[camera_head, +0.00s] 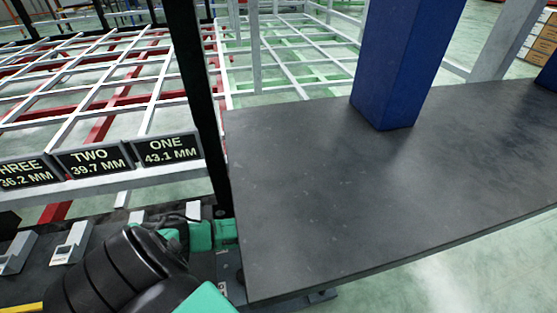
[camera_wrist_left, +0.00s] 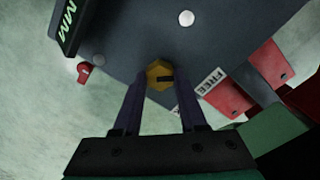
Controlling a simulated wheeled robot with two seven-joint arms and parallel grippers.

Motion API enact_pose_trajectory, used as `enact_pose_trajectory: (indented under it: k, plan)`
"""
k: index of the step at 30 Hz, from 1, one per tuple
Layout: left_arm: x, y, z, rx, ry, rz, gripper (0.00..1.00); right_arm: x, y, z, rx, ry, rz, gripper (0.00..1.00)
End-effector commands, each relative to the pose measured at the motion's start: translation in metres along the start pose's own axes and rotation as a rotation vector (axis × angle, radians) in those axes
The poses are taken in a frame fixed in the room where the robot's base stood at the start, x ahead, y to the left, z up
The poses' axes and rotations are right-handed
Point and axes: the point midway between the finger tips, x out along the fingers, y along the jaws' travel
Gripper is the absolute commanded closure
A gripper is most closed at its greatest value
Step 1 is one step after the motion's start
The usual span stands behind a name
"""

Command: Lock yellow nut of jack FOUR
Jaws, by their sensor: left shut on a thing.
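In the left wrist view a yellow nut (camera_wrist_left: 159,74) sits against a dark plate (camera_wrist_left: 150,35). My left gripper (camera_wrist_left: 160,88) has its two dark fingers on either side of the nut and is shut on it. A tag reading FREE (camera_wrist_left: 211,81) is to the right of the nut, beside red blocks (camera_wrist_left: 223,97). In the head view a black and green part of my arm (camera_head: 125,270) shows at the lower left; its gripper is hidden there. The sign for jack FOUR does not show. My right gripper is in neither view.
Signs for THREE (camera_head: 27,174), TWO (camera_head: 94,160) and ONE (camera_head: 167,149) hang on the white frame rail. A dark tabletop (camera_head: 330,200) with a blue post (camera_head: 405,60) fills the right. A red knob (camera_wrist_left: 84,72) is left of the nut.

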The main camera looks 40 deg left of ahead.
Motion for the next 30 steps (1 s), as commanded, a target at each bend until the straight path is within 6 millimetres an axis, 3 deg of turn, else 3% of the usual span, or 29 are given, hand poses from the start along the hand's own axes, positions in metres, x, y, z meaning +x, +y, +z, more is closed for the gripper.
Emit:
enact_pose_trajectory:
  k: [10, 18, 30]
  plan:
    - [-0.004, 0.001, 0.0, 0.197, -0.001, 0.001, 1.0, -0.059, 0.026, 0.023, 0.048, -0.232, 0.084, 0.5]
    - [-0.004, 0.0, 0.0, 0.448, 0.0, 0.001, 1.0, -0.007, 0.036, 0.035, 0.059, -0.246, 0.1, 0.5]
    - [-0.002, 0.0, -0.001, 0.827, 0.001, 0.001, 1.0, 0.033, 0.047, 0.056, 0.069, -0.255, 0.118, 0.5]
